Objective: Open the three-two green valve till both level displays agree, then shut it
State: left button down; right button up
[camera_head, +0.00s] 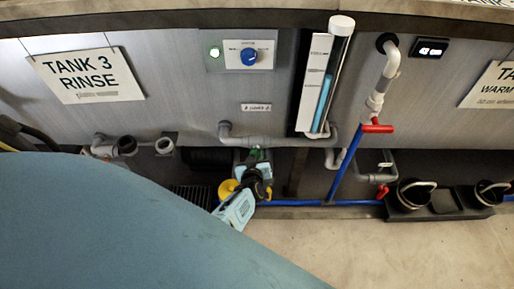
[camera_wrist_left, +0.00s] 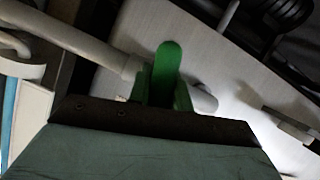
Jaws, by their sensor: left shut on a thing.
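The green valve handle (camera_wrist_left: 166,72) stands up from a grey pipe in the left wrist view, held by my left gripper (camera_wrist_left: 160,100). In the head view my left gripper (camera_head: 256,168) is low at the tank front, shut on the green valve (camera_head: 257,154), which is mostly hidden by the gripper. A sight tube (camera_head: 326,85) with blue liquid stands on a white board above and to the right. A small dark display (camera_head: 432,48) with lit digits is at the upper right; I cannot read it. My right gripper is not in view.
Grey pipes (camera_head: 270,141) run along the tank wall. A red-handled valve (camera_head: 377,127) sits on a pipe to the right, with a blue pipe below it. A blue dial (camera_head: 249,56) and a "TANK 3 RINSE" sign (camera_head: 86,75) are on the wall. Black buckets (camera_head: 413,195) stand at right.

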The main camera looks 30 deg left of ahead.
pick_arm(q)
jog(key=shift+m+g+y, duration=0.3)
jog(key=shift+m, duration=0.3)
jog(key=shift+m+y, duration=0.3)
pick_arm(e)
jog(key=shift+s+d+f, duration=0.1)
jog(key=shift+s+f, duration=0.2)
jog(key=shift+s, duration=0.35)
pick_arm(q)
jog(key=shift+a, duration=0.1)
jog(key=c, duration=1.3)
grip_release()
jog(key=shift+s, duration=0.1)
